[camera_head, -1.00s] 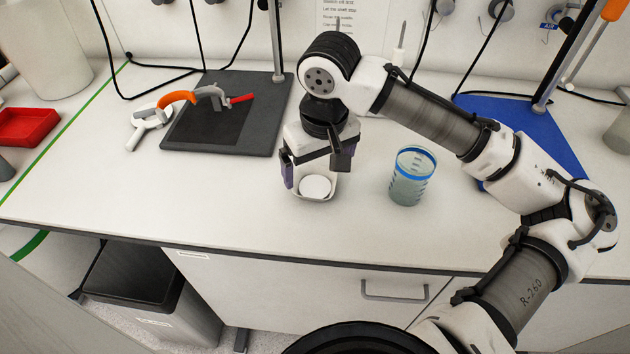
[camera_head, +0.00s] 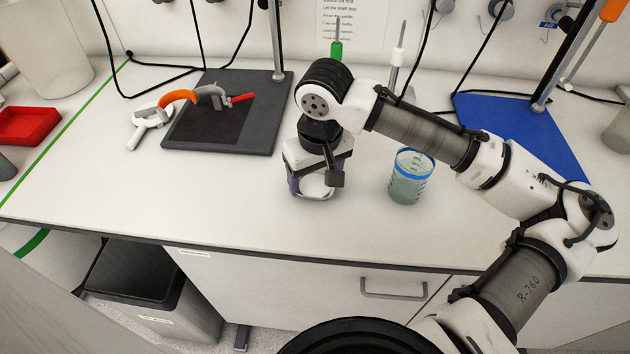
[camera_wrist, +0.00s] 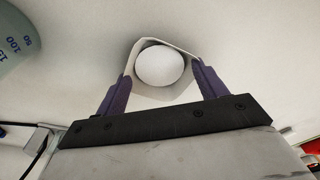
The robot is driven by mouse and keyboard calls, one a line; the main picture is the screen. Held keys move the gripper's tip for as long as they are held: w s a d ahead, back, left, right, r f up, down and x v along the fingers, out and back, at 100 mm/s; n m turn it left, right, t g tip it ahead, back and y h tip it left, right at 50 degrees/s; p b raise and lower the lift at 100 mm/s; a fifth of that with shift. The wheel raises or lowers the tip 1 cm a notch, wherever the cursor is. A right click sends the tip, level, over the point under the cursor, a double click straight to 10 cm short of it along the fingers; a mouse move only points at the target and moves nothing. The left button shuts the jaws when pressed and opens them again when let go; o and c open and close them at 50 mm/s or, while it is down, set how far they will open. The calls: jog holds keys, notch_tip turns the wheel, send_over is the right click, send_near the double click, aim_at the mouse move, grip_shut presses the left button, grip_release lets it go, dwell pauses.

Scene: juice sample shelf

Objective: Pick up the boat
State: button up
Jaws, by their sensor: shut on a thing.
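The boat (camera_head: 317,196) is a small white open dish with a squarish rim, on or just above the white bench in the head view. In the wrist view the boat (camera_wrist: 165,96) sits between my purple fingertips, with a white round thing (camera_wrist: 160,66) inside it. My gripper (camera_head: 314,186) points down and is shut on the boat, one finger on each side, as the wrist view also shows for my gripper (camera_wrist: 162,84). The head view cannot tell whether the boat's base touches the bench.
A beaker with a blue rim (camera_head: 408,178) stands close to the right of the boat. A dark stand base (camera_head: 225,100) with an orange clamp is at the back left. A blue stand base (camera_head: 525,130) is at the back right. The bench front left is clear.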

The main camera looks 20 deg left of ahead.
aim_at(315, 181)
notch_tip(315, 181, up, 20)
jog(key=b, duration=0.1)
dwell(0.5)
